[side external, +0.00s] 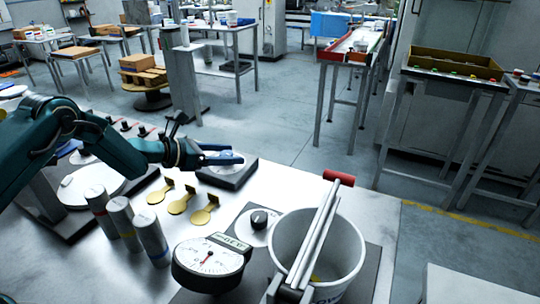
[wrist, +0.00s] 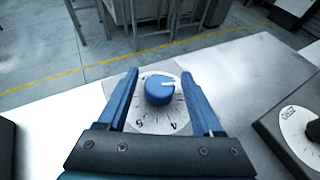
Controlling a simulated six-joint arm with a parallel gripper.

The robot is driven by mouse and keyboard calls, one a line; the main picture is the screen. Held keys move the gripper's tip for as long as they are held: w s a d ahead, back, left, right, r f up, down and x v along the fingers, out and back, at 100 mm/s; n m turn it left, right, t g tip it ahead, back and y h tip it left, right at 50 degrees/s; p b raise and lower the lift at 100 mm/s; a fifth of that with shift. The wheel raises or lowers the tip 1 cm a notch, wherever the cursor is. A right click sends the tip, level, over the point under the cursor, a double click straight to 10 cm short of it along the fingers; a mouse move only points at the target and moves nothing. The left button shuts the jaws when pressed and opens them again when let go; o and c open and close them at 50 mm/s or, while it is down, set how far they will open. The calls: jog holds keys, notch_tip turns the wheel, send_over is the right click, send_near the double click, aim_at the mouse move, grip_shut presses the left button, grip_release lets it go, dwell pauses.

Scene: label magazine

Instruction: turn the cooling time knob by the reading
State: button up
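In the wrist view, a round blue knob (wrist: 158,92) with a white pointer line sits on a pale dial plate (wrist: 150,122) with numbers and tick marks. The pointer line points right in that picture. My gripper (wrist: 159,74) is open, with one blue finger on each side of the knob and visible gaps between.
A black knob (side external: 259,218) on a white dial stands near a white bucket (side external: 340,262) with a bar across it. Several grey cylinders (side external: 122,220) and yellow tags (side external: 181,204) are nearby. The bench between the gripper and the black knob is mostly clear.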

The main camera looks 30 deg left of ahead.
grip_shut()
jog(key=shift+h, duration=0.3)
jog(key=shift+m+g+h, duration=0.7)
jog(key=shift+m+h, duration=0.2)
jog(key=shift+m, duration=0.2)
jog(key=shift+o, duration=1.3)
grip_release()
